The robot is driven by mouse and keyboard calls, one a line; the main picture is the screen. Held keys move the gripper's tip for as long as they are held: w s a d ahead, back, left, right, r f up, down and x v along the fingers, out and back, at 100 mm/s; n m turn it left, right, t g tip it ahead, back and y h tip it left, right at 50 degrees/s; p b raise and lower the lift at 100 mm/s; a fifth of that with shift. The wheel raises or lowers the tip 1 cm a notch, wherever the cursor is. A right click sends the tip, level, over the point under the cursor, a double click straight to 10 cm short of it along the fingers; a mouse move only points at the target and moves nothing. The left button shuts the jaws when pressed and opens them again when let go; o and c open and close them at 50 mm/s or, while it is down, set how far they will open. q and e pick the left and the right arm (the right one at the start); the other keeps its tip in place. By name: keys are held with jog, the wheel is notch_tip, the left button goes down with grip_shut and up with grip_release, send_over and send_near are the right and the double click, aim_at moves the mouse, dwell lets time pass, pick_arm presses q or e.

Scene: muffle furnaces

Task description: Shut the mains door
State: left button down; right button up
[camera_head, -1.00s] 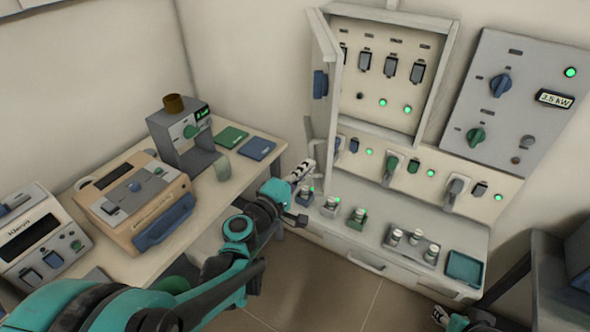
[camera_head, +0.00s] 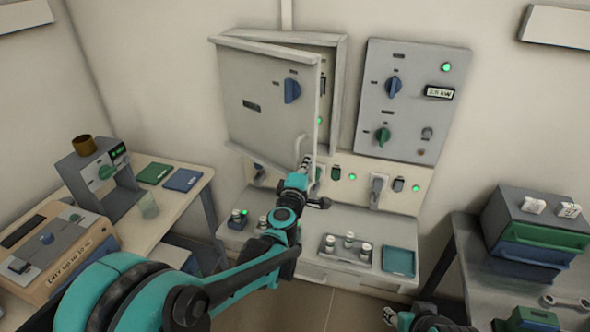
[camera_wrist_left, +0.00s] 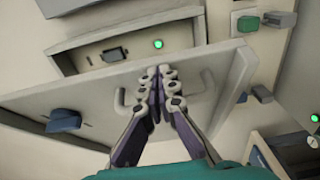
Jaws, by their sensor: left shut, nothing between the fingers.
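The mains door (camera_head: 262,105) is a grey panel with a blue knob (camera_head: 292,91), hinged on the left of the wall cabinet (camera_head: 335,95). It stands partly open, with a gap along its right side. My left gripper (camera_head: 305,161) is at the door's lower right corner, by its pale handle. In the left wrist view the shut, empty fingers (camera_wrist_left: 162,75) lie in front of the door (camera_wrist_left: 95,112), between the visible ends of the handle (camera_wrist_left: 120,104). Whether they touch it I cannot tell. My right gripper (camera_head: 391,316) shows only partly at the bottom edge.
A grey control panel (camera_head: 412,100) is right of the cabinet. A bench with instruments (camera_head: 100,175) stands left, drawers (camera_head: 535,230) right.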

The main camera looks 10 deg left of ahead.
pick_arm(q)
jog(key=w+d+n+y, duration=0.2)
jog(key=w+d+y, duration=0.1)
jog(key=w, duration=0.3)
jog(key=w+d+n+g+y, duration=0.1)
jog(key=w+d+n+y, duration=0.1)
jog(key=w, duration=0.4)
jog(key=shift+w+d+n+y+p, duration=0.35)
jog(key=shift+d+y, duration=0.2)
jog(key=shift+y, duration=0.75)
jog(key=shift+s, duration=0.1)
